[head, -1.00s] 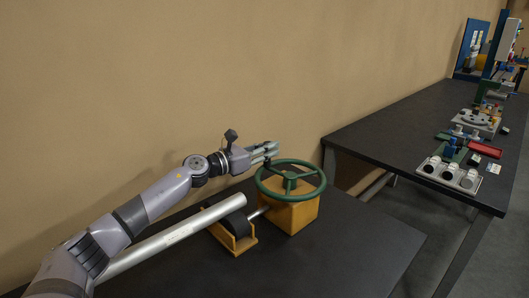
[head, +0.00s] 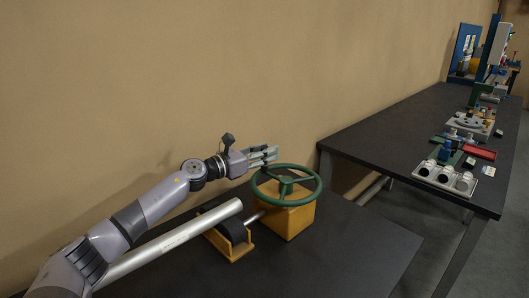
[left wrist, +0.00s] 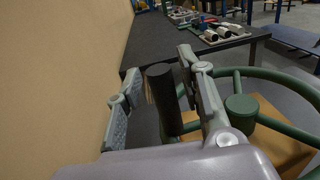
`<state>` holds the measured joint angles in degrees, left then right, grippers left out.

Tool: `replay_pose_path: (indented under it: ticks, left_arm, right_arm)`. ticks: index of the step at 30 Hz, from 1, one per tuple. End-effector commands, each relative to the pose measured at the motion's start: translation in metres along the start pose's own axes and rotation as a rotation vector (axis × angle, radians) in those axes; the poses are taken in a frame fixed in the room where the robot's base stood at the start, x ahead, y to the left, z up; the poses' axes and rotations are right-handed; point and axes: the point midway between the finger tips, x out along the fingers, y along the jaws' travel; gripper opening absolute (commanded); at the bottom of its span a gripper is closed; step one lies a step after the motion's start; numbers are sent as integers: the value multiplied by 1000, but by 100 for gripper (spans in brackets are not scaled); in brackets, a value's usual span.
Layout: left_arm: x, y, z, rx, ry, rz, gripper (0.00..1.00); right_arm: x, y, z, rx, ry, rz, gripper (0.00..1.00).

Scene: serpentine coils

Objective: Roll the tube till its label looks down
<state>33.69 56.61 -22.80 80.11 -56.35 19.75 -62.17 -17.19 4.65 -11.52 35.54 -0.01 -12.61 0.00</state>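The silver tube (head: 172,241) lies slanted at the front left, its far end by a yellow cradle (head: 238,250) with a black roller (head: 232,230). I cannot make out a label on it. A green handwheel (head: 286,185) sits on a yellow box (head: 295,218), joined to the roller by a short shaft. My left gripper (head: 268,155) is at the wheel's far left rim. In the left wrist view its fingers are apart, with an upright dark handle (left wrist: 164,100) between them, nearer the right finger. A gap shows on the left. My right gripper is not in view.
A tan wall (head: 150,80) runs close behind my left arm. The near dark table (head: 350,260) is clear at right.

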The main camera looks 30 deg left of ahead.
Motion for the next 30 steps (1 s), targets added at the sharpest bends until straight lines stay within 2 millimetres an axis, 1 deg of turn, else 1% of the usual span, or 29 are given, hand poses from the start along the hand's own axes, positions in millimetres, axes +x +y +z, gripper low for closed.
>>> replay_pose_path:
  ticks: [8,13,30]
  left_arm:
    - [0,-1,-1,0,2,-2,39]
    - [-8,0,-2,-1,3,-1,39]
    - [-84,-1,-4,-2,6,-2,39]
  right_arm:
    - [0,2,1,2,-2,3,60]
    - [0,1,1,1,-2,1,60]
    - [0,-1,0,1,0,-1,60]
